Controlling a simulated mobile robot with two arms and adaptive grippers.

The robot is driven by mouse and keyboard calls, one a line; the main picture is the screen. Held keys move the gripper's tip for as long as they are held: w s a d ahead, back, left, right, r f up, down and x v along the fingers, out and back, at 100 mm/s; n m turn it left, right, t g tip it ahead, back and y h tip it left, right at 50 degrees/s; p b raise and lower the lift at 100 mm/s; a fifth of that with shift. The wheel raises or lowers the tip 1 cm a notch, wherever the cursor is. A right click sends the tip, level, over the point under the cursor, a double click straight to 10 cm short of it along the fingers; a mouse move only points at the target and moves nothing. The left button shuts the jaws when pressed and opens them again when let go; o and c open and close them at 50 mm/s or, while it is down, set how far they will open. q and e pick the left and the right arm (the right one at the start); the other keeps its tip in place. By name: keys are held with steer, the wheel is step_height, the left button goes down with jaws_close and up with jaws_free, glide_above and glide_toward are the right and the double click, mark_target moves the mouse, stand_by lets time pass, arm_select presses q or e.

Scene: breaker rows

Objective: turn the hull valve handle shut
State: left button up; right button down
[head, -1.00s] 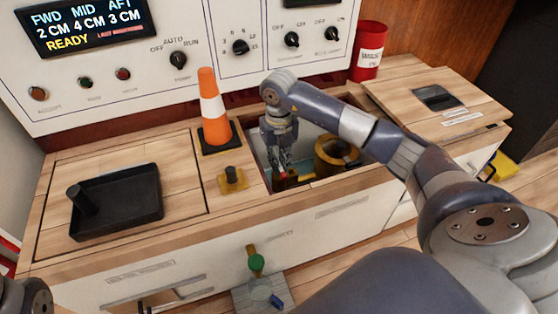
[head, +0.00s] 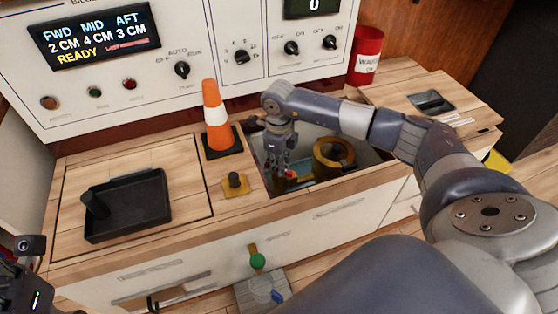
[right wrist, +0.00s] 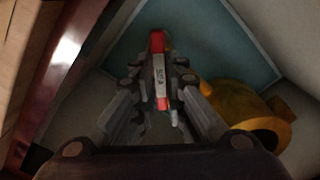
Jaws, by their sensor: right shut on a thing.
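The hull valve handle (right wrist: 158,70) is a red bar with a pale label, down in the open compartment in the counter. In the head view only a little red of it (head: 291,174) shows beside my fingers. My right gripper (head: 282,172) reaches down into the compartment; in the right wrist view its fingers (right wrist: 160,95) are closed around the handle. The valve body under the handle is mostly hidden. Part of my left arm's end (head: 32,275) shows at the lower left edge, away from the valve; its jaws cannot be made out.
A yellow ring-shaped fitting (head: 334,155) sits right of the gripper inside the compartment, whose walls are close around. An orange cone (head: 216,115) and a yellow-based knob (head: 235,184) stand left of the opening. A black tray (head: 130,205) lies farther left.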

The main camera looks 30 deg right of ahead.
steer(key=n+p, duration=0.1)
steer(key=n, duration=0.3)
steer(key=shift+r, duration=0.1)
steer(key=n+p, duration=0.1)
steer(key=n, duration=0.3)
steer(key=shift+n, duration=0.3)
stand_by(0.4)
steer(key=c, duration=1.6)
jaws_free()
steer(key=shift+c, duration=0.2)
step_height(320, 180, up, 12)
